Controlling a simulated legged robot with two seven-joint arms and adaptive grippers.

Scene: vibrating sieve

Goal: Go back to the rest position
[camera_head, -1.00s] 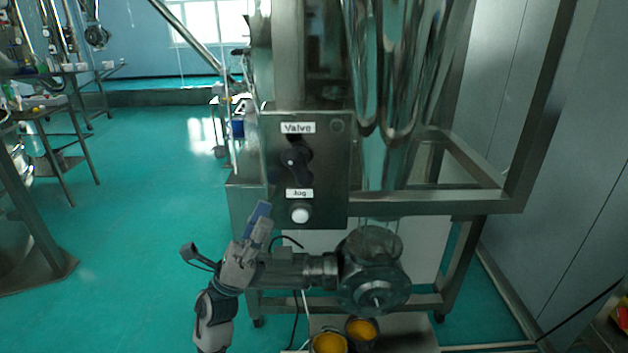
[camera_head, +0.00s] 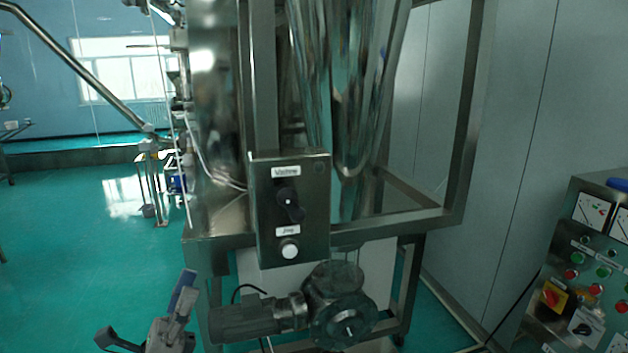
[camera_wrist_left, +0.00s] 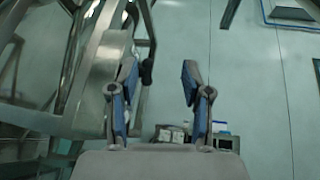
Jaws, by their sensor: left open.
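My left gripper (camera_head: 145,316) is open and empty at the lower left of the head view, partly cut off by the bottom edge. It stands apart from the steel control box (camera_head: 262,230) and to the left of the motor (camera_head: 245,318). In the left wrist view its two blue-padded fingers (camera_wrist_left: 158,78) are spread with nothing between them. The box carries a black knob (camera_head: 289,203) under the "Valve" label and a white button (camera_head: 289,249) under the lower label. My right gripper is in neither view.
The steel sieve frame (camera_head: 425,222) stands in the middle. A panel with coloured buttons (camera_head: 580,275) is at the right, near the grey wall (camera_head: 510,130). Open green floor (camera_head: 80,240) lies to the left. A sloping steel pipe (camera_head: 85,70) crosses the upper left.

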